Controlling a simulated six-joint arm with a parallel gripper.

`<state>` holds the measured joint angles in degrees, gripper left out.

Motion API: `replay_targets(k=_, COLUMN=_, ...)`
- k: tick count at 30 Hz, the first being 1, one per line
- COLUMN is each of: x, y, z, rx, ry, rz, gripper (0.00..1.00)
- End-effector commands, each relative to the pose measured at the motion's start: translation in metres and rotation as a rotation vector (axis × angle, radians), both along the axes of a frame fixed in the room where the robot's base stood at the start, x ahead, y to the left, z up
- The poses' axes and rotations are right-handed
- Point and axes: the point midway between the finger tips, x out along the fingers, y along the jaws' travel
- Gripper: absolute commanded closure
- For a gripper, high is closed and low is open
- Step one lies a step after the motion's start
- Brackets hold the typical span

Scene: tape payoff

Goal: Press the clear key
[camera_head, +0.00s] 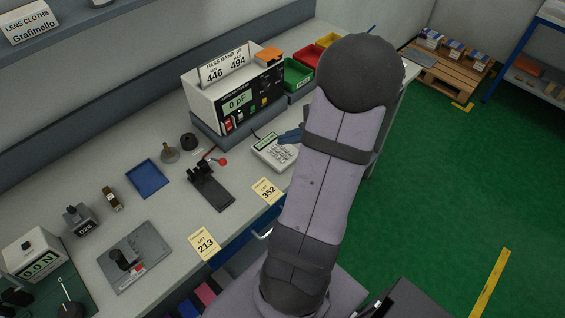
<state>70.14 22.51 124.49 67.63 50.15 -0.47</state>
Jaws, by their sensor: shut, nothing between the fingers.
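A small white keypad device (272,152) with a greenish display and rows of keys sits on the bench, left of my arm. Its keys are too small to read, so I cannot tell which one is the clear key. My gripper (285,137) shows as a dark blue-grey end sticking out from behind my arm, over the keypad's upper right part. It is shut and empty. I cannot tell whether it touches a key. My arm hides the area right of the keypad.
A black fixture with a red-knobbed lever (209,187) stands to the left. Yellow lot cards (266,191) lie near the front edge. A blue tray (148,178) is farther left.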

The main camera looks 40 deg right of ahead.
Motion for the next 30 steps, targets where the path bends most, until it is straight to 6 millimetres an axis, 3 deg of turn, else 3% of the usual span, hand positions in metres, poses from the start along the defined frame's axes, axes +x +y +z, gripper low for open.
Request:
replay_targets(k=3, x=0.0, y=0.0, z=-0.02, rx=0.003, ry=0.001, rz=0.0, gripper=1.0)
replay_targets(k=12, x=0.0, y=0.0, z=-0.052, rx=0.001, ry=0.0, rz=0.001, gripper=1.0)
replay_targets(k=30, x=0.0, y=0.0, z=-0.059, rx=0.0, ry=0.001, rz=0.001, gripper=1.0)
